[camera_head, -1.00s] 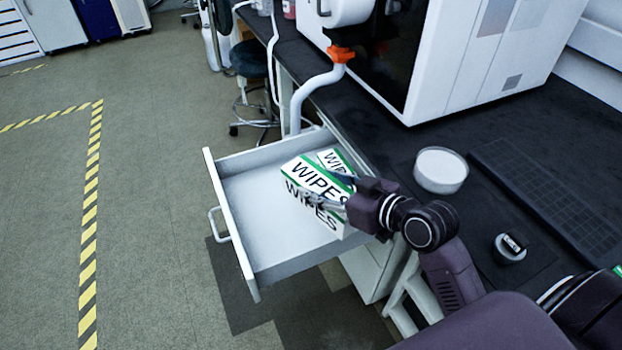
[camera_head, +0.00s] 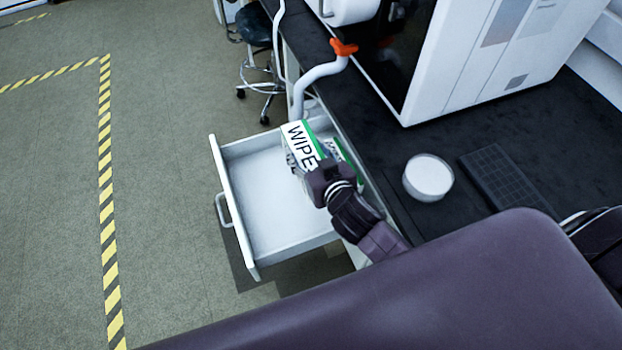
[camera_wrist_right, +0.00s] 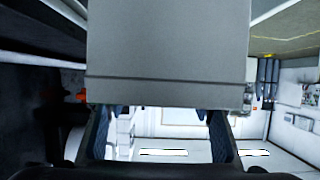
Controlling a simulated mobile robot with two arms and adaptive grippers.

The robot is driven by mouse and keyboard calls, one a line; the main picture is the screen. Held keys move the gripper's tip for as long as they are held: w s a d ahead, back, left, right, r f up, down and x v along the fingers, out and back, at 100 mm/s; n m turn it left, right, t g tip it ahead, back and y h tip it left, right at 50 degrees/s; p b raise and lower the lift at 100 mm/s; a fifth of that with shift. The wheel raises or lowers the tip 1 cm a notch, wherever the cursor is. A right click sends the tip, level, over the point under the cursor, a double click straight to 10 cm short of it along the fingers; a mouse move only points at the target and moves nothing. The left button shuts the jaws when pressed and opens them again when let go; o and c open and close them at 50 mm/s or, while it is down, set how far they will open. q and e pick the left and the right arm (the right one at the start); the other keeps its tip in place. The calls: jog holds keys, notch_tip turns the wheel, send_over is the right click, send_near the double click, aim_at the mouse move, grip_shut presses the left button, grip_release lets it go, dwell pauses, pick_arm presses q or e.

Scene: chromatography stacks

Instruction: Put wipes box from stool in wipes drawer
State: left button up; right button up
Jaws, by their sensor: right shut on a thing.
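My right gripper (camera_head: 314,168) is shut on a white wipes box (camera_head: 299,142) with a green edge, and holds it tilted over the open wipes drawer (camera_head: 220,180). Another white and green piece with lettering (camera_head: 345,158) shows just right of it, partly hidden by the gripper; I cannot tell whether it is a second box. In the right wrist view a plain grey face (camera_wrist_right: 168,50), apparently the held box, fills the upper middle, with the dark fingers (camera_wrist_right: 160,130) below it. The gap between box and drawer floor is unclear. My left gripper is not in view.
The drawer's left floor is bare. The dark bench (camera_head: 440,140) beside it bears a white machine (camera_head: 480,60), a round white dish (camera_head: 428,178) and a dark keyboard-like pad (camera_head: 500,175). A white pipe (camera_head: 312,78) bends down near the drawer's back corner. A stool (camera_head: 256,25) stands beyond.

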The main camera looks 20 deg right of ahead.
notch_tip(320, 180, down, 20)
jog(key=b, duration=0.5)
jog(key=shift+r+b, duration=0.25)
jog(key=shift+b, duration=0.15)
jog(key=o, duration=1.3)
jog(key=shift+s, duration=0.15)
jog(key=v, duration=1.2)
jog(key=shift+r, duration=0.1)
